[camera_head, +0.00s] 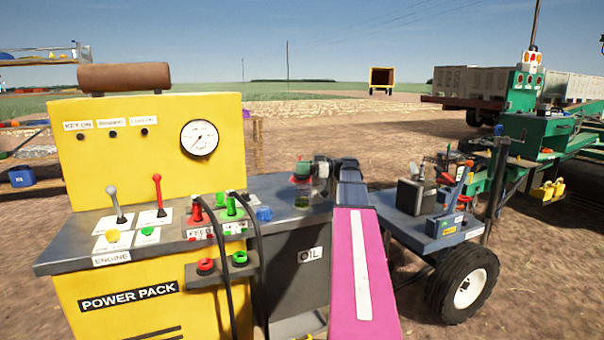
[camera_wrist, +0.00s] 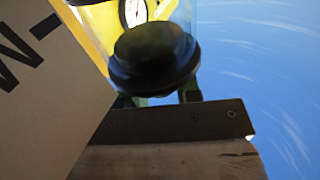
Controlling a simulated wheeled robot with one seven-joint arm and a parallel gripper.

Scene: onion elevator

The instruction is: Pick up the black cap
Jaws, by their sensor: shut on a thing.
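The black cap (camera_wrist: 150,55) shows in the wrist view as a dark round piece with a wide rim. A clear, glass-like part shows around its upper side. My gripper (camera_wrist: 158,92) is shut on the black cap, with dark finger parts just below its rim; the exact contact is partly hidden. In the head view, my pink and blue arm reaches forward to the oil tank (camera_head: 289,272). My gripper (camera_head: 318,172) is small there, above the tank's far top edge. The cap is hard to make out there among the dark, red and green parts.
The yellow power pack (camera_head: 150,140) with levers, a gauge (camera_head: 199,137) and cables stands left of my arm. A blue knob (camera_head: 264,214) sits on the tank top. A wheeled trailer deck (camera_head: 430,228) with a black box and levers is at right. Open dirt lies beyond.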

